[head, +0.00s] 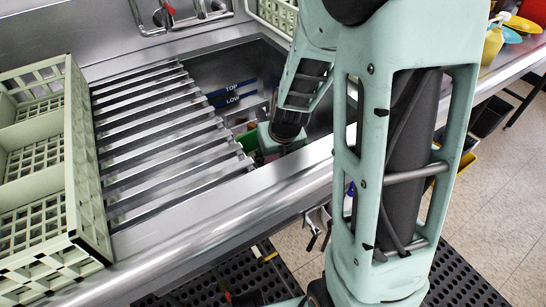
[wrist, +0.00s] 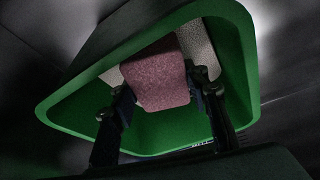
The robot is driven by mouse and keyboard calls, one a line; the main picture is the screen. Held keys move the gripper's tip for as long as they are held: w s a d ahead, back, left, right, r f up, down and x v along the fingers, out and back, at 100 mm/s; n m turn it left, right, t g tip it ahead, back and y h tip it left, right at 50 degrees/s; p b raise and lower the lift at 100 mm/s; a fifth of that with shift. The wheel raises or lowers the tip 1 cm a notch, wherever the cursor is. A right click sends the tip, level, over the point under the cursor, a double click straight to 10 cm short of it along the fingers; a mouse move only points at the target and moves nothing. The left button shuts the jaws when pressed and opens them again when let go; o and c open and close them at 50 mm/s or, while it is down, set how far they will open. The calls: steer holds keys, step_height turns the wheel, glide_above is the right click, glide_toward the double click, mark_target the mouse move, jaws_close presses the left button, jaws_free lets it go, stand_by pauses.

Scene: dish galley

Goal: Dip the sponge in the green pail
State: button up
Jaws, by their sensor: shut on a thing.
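The green pail (head: 248,143) stands in the sink basin and is mostly hidden by my arm in the head view. In the wrist view the pail's green rim (wrist: 84,88) frames the sponge. The pinkish sponge (wrist: 158,80) is held between the two fingers of my gripper (wrist: 160,88), with its far end within the pail's outline. A pale speckled surface (wrist: 197,42) shows inside the pail behind the sponge; I cannot tell whether the sponge touches it. My fingers and the sponge are hidden or unclear in the head view.
A ribbed metal drainboard (head: 165,150) covers the left of the sink. A pale green dish rack (head: 72,150) stands at far left. The faucet (head: 165,14) is behind. The sink's front edge (head: 240,195) runs close under my arm. Yellow and colored items (head: 494,42) sit at upper right.

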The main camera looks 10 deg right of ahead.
step_height(320, 180, up, 11)
steer(key=p, duration=0.8)
steer(key=shift+p, duration=0.4)
steer(key=shift+r, duration=0.2)
stand_by(0.5)
